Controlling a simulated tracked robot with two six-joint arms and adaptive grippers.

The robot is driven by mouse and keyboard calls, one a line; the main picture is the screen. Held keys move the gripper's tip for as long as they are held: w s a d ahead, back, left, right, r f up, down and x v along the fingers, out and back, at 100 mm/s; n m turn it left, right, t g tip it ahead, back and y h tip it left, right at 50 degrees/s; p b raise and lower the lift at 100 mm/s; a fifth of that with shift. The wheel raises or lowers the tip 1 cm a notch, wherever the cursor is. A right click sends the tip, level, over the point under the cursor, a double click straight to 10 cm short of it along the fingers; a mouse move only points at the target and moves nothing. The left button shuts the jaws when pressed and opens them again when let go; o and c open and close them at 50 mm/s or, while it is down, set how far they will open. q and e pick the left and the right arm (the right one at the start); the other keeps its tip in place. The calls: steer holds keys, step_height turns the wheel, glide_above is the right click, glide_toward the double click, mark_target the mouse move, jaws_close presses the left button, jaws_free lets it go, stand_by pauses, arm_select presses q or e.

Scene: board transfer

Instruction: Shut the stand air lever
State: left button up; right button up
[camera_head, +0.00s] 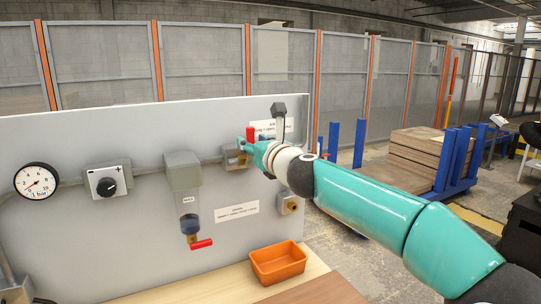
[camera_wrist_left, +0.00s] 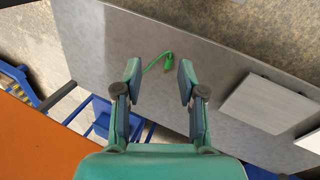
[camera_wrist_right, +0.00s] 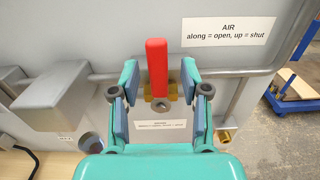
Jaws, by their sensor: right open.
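The air lever (camera_wrist_right: 157,66) is a red bar on a brass valve (camera_wrist_right: 161,103). In the right wrist view it stands upright, across the pipe. A label (camera_wrist_right: 228,31) beside it reads "along = open, up = shut". The lever's red top shows in the head view (camera_head: 250,133), partly hidden by my right gripper. My right gripper (camera_wrist_right: 160,78) is open, with a finger on each side of the lever and a visible gap on both sides. My left gripper (camera_wrist_left: 158,80) is open and empty above a grey surface with a green hooked thing (camera_wrist_left: 158,62).
The grey panel (camera_head: 120,240) carries a gauge (camera_head: 37,181), a black knob (camera_head: 106,187) and a filter with a red drain handle (camera_head: 201,244). An orange bin (camera_head: 278,264) stands on the wooden bench below. Blue posts and stacked boards (camera_head: 411,155) are behind my right arm.

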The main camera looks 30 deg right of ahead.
steer(key=s, duration=1)
steer(key=shift+s+a, duration=0.15)
steer(key=shift+s, duration=0.05)
steer(key=shift+f, duration=0.15)
